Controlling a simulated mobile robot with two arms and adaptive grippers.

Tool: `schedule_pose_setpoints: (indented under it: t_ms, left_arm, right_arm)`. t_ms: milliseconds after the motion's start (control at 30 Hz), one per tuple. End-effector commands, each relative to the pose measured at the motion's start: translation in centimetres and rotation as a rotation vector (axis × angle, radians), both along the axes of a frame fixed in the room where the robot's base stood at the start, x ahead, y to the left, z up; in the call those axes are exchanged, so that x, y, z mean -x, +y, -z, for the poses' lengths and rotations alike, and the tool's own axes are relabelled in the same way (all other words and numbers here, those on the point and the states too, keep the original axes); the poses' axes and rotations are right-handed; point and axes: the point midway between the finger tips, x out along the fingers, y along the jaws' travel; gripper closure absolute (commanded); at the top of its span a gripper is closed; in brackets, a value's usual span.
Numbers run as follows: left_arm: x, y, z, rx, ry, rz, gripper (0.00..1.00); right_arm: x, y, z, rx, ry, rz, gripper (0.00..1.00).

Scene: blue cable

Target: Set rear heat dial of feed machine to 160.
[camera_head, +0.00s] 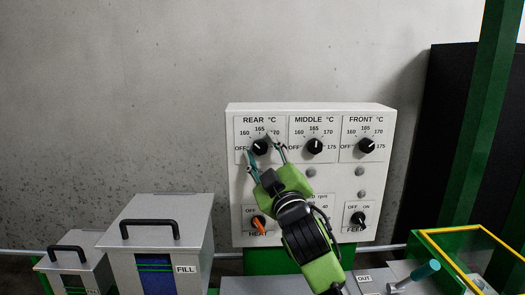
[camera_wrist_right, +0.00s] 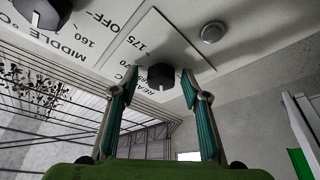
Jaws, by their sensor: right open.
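The feed machine's white control panel (camera_head: 240,180) stands against the wall, with REAR, MIDDLE and FRONT dials in a row. The black rear heat dial (camera_head: 260,147) sits at the upper left of the panel; its pointer is too small to read. My right gripper (camera_head: 264,148) is open, with one teal finger on each side of this dial. In the wrist view the rear dial (camera_wrist_right: 160,76) shows between and beyond the spread fingertips (camera_wrist_right: 158,82), with a gap beside each finger. My left gripper is not in view.
The middle dial (camera_head: 315,146) is close to the right of the fingers, and the front dial (camera_head: 366,145) is farther right. An orange heat switch (camera_head: 259,223) lies below the gripper. Grey bins with black handles (camera_head: 150,229) stand at the lower left.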

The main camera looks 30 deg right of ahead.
Motion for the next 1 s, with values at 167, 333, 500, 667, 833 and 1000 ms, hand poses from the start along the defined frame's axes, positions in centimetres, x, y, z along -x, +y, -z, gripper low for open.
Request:
schedule_pose_setpoints:
  t_ms: [167, 333, 500, 667, 833, 1000]
  left_arm:
    - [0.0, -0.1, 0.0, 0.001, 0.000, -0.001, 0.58]
    - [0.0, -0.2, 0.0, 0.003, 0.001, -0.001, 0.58]
    - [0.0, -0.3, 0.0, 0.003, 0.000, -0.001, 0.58]
    - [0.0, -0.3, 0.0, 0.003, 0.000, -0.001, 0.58]
    - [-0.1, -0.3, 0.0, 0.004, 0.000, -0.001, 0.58]
    - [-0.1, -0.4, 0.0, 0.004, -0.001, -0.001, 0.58]
  right_arm:
    - [1.9, 0.6, 0.7, 0.000, 0.001, -0.001, 0.58]
    - [4.5, 1.3, 1.6, 0.000, 0.001, 0.000, 0.58]
    - [6.2, 1.8, 2.1, 0.000, 0.000, 0.001, 0.58]
    - [6.6, 1.9, 2.2, 0.001, -0.001, 0.002, 0.58]
    - [6.6, 1.9, 2.2, 0.000, -0.001, 0.001, 0.58]
    - [6.1, 3.4, 1.6, -0.036, -0.035, -0.071, 0.57]
